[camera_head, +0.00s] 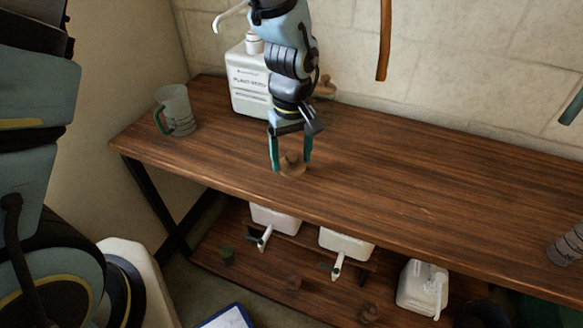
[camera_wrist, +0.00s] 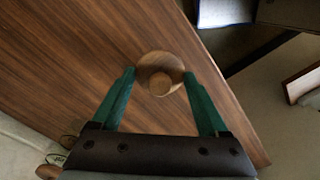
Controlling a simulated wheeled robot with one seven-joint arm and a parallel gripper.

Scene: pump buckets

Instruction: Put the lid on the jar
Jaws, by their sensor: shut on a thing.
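A round wooden lid (camera_head: 292,167) with a raised knob is at the front left part of the brown table, at or just above its top; I cannot tell if it touches. My gripper (camera_head: 290,158) points down with its green fingers on either side of the lid and is shut on it. In the wrist view the lid (camera_wrist: 172,66) is between the fingertips (camera_wrist: 158,75), knob towards the camera. No jar is clearly recognisable; a grey ribbed vessel (camera_head: 567,246), cut off at the right edge, may be one.
A green-handled mug (camera_head: 177,110) stands at the table's left end. A white pump bottle (camera_head: 247,80) stands behind my arm, with a brown wooden thing (camera_head: 325,87) beside it. White containers (camera_head: 345,243) and small dark items are on the lower shelf.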

